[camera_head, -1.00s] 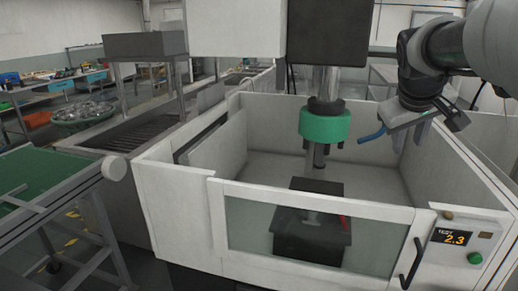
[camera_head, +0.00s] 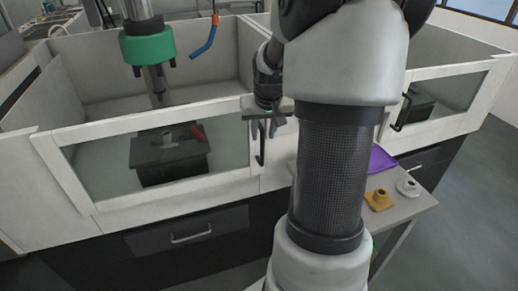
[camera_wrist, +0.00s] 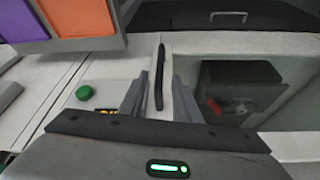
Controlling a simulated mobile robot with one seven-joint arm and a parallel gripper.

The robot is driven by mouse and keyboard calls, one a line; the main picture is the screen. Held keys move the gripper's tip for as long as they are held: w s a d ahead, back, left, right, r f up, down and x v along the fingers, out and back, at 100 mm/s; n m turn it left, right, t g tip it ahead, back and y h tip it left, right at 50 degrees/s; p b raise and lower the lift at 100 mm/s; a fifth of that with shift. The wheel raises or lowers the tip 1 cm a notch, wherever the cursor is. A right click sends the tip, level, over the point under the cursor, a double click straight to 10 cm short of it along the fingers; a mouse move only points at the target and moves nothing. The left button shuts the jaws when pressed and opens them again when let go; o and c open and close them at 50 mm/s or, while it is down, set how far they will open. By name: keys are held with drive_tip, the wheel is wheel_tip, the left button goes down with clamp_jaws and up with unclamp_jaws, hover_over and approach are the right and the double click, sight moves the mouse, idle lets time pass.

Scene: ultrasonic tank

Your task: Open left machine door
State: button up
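The left machine door is a white-framed glass panel (camera_head: 85,131) at the front of the left machine, and it stands shut. Its black vertical handle (camera_head: 262,147) sits at the door's right edge. The handle also shows in the wrist view (camera_wrist: 159,62). My gripper (camera_head: 267,122) is at the handle in the head view, partly hidden by my arm. In the wrist view my gripper (camera_wrist: 160,78) is open, with one finger on each side of the handle and visible gaps. Whether the handle lies fully between the fingertips in depth is hard to tell.
A black block (camera_head: 168,160) sits inside the machine behind the glass, under a green collar (camera_head: 147,46). A second machine door (camera_head: 440,92) is to the right. A small table (camera_head: 408,205) at the right holds orange and white parts. A green button (camera_wrist: 84,93) is left of the handle.

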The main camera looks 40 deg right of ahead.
sight(261, 148)
drive_tip(key=b+x, duration=0.1)
drive_tip(key=x, duration=0.9)
drive_tip(key=shift+w+f, duration=0.1)
drive_tip(key=shift+f, duration=0.15)
clamp_jaws()
